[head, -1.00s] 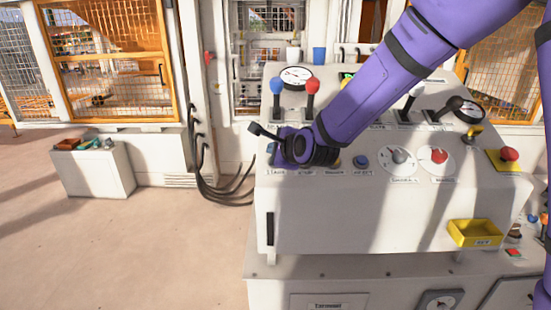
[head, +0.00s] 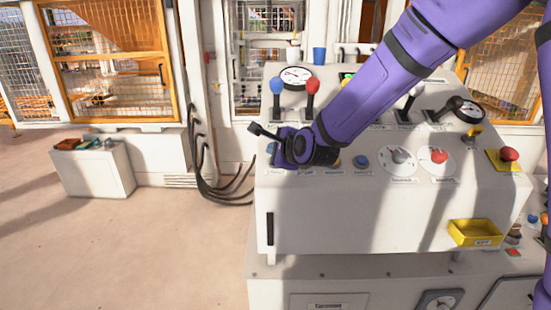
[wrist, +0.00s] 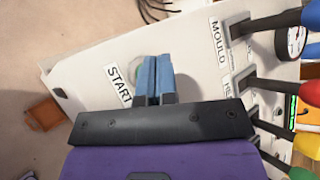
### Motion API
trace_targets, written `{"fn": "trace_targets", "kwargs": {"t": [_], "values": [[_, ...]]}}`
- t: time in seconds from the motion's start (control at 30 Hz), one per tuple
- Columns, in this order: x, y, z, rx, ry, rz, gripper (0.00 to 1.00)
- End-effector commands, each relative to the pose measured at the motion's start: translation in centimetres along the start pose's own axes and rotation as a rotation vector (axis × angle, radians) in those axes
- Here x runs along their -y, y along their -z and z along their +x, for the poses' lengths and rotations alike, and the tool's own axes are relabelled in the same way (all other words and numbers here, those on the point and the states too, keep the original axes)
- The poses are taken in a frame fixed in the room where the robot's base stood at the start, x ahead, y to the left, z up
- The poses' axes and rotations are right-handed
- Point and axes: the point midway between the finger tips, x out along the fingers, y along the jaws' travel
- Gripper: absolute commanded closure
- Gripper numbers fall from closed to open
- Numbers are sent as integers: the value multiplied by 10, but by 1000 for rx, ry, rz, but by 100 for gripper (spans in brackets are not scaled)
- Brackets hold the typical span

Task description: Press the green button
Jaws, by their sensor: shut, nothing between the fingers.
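The green button shows as a pale green round edge (wrist: 135,72) beside the START label (wrist: 118,85) in the wrist view, mostly hidden behind my fingers. My gripper (wrist: 152,60) is shut and empty, its two blue fingers together over the button. I cannot tell whether the fingertips touch it. In the head view my gripper (head: 272,149) is at the left end of the white console's (head: 330,215) row of buttons, and my wrist hides the green button there.
Blue (head: 277,86) and red (head: 313,87) levers rise behind my gripper. A red mushroom button (head: 509,154) and a yellow bin (head: 474,233) are at the right. The floor at the left is open.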

Motion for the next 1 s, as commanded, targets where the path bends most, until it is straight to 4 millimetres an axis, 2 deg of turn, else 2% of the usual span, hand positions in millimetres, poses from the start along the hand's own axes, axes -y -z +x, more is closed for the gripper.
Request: {"fn": "trace_targets", "kwargs": {"t": [1.0], "values": [[-4, 4, 6, 0, 0, 0, 100]]}}
